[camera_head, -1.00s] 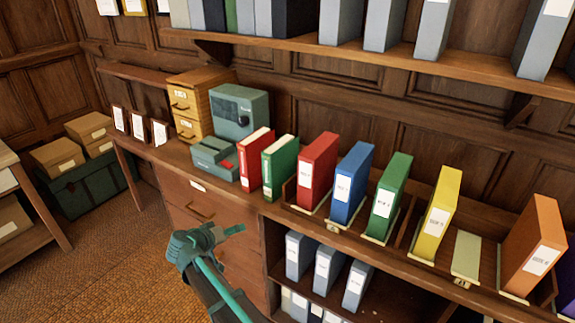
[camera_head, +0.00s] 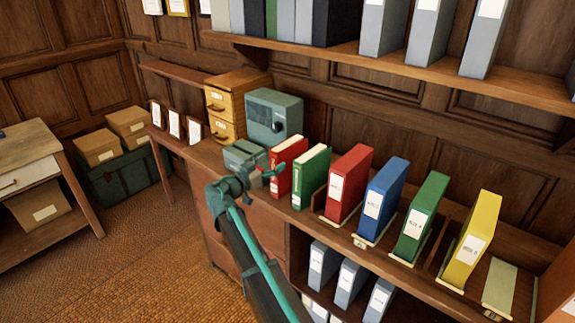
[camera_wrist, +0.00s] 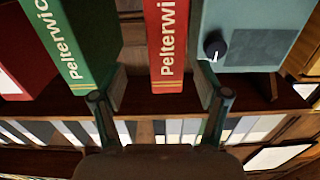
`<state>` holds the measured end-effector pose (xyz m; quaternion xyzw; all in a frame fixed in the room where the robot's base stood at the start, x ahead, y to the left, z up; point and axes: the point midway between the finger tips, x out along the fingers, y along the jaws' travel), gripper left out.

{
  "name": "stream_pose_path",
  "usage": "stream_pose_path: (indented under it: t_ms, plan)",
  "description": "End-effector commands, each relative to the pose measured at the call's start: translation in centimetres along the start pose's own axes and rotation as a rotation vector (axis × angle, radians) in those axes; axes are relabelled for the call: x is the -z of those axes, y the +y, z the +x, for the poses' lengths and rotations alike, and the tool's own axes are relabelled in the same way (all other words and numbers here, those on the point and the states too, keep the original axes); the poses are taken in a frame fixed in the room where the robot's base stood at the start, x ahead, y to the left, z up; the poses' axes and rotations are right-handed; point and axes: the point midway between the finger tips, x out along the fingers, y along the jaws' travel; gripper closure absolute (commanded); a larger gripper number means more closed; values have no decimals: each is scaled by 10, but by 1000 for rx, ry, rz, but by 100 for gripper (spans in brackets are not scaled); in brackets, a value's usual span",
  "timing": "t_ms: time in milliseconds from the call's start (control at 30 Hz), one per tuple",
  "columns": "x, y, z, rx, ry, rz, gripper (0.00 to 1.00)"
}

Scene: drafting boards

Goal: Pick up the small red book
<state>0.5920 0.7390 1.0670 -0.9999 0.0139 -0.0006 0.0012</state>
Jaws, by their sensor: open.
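The small red book (camera_head: 283,178) stands upright on the counter, just left of the small green book (camera_head: 310,178). In the wrist view the red book (camera_wrist: 166,45) shows its spine with "Pelterwic" lettering, and the green book (camera_wrist: 80,45) is to its left. My gripper (camera_head: 270,173) is at the red book's front in the head view, covering part of it. In the wrist view my gripper (camera_wrist: 160,95) is open, with its fingers either side of the red spine's line. The left finger overlaps the green book and the right one overlaps the teal machine. Nothing is held.
The teal machine (camera_head: 270,112) stands close behind and left of the red book. A larger red binder (camera_head: 348,180) and blue, green and yellow binders stand farther right. A wooden drawer box (camera_head: 235,95) is at left. A shelf (camera_head: 440,75) with grey binders hangs above.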

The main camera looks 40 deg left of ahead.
Motion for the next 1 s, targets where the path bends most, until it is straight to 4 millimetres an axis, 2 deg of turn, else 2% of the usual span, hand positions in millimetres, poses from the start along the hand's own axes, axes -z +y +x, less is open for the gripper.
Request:
stream_pose_path:
  t_ms: [33, 333, 600, 900, 1000]
  plan:
    - [2, -1, 8, -1, 0, -1, 26]
    - [0, -2, 27, -1, -1, -3, 26]
    - [-2, -4, 62, -1, -1, -4, 26]
    - [-5, -4, 67, 0, -1, -2, 26]
    - [-5, -4, 67, 0, -1, -2, 43]
